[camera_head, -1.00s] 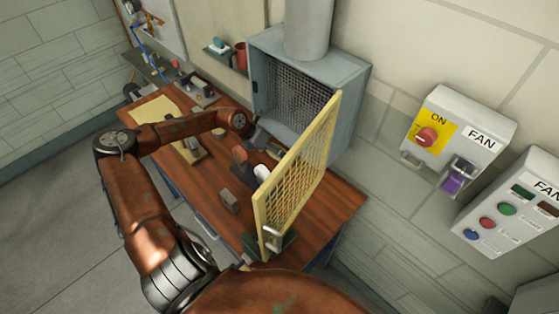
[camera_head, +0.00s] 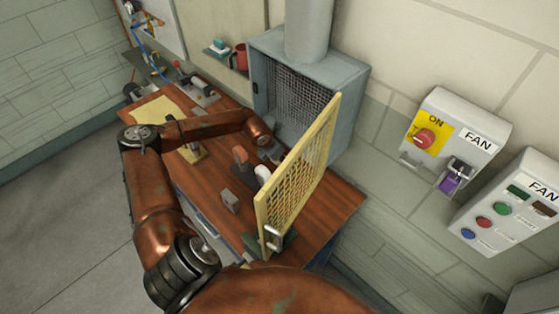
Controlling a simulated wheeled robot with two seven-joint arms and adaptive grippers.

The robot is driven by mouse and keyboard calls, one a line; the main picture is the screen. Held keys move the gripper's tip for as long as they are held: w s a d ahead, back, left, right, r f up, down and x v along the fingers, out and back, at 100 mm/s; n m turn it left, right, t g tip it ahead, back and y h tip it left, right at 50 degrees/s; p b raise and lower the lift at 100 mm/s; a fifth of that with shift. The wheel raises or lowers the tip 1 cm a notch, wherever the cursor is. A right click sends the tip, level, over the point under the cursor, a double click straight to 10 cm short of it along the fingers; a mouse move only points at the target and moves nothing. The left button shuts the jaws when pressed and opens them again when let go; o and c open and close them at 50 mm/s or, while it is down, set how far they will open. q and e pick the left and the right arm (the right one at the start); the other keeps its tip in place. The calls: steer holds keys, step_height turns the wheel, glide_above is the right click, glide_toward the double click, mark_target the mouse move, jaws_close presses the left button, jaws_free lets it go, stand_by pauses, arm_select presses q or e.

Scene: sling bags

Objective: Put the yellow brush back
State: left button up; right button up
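I cannot clearly make out a yellow brush in the head view. A small pale-yellow piece with a dark upright part (camera_head: 193,153) stands on the wooden table (camera_head: 205,180), just below my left forearm; I cannot tell what it is. My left arm reaches in from the left over the table. Its wrist end is in front of the grey mesh-backed box, and my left gripper (camera_head: 270,152) points down there, small and partly hidden. I cannot tell whether its fingers are open or hold anything. My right gripper is not in view.
A yellow mesh door (camera_head: 296,180) stands open from the grey box (camera_head: 300,90) on the table's right side. A grey block (camera_head: 230,201) and a white rounded object (camera_head: 262,174) are beside it. Fan switch boxes (camera_head: 455,145) hang on the right wall.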

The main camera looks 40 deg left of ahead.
arm_select(q)
steer(key=o, duration=0.9)
steer(key=shift+f, duration=0.1)
steer(key=v, duration=1.2)
steer(key=shift+b, duration=0.3)
